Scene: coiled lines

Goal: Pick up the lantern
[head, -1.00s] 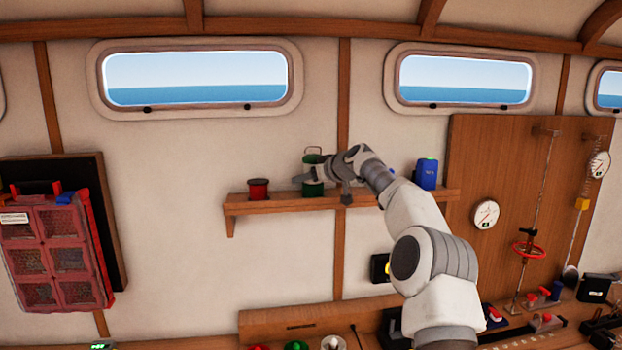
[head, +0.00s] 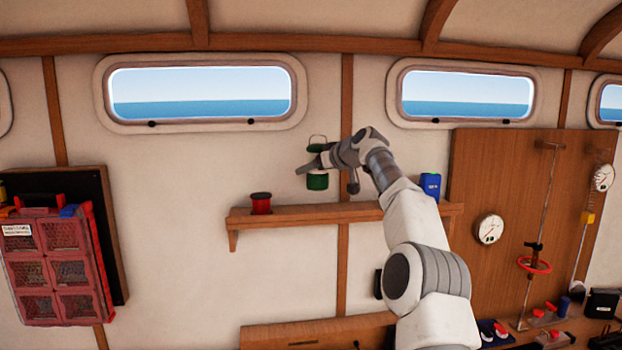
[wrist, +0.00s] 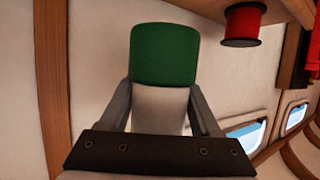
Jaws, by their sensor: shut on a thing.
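The green lantern (head: 317,182) has a wire handle on top. It is upright in the head view and hangs above the wall shelf, with a gap below it. My gripper (head: 307,168) is shut on its middle, coming from the right. In the wrist view the green end of the lantern (wrist: 165,55) shows beyond my gripper (wrist: 162,100), with a pale section between the two fingers. In the head view the fingers hide part of the lantern's middle.
The wooden shelf (head: 290,216) holds a red spool (head: 261,203) to the left and a blue box (head: 430,186) to the right, behind my arm. A window (head: 200,92) is above. A wooden panel with gauges (head: 480,170) is at right.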

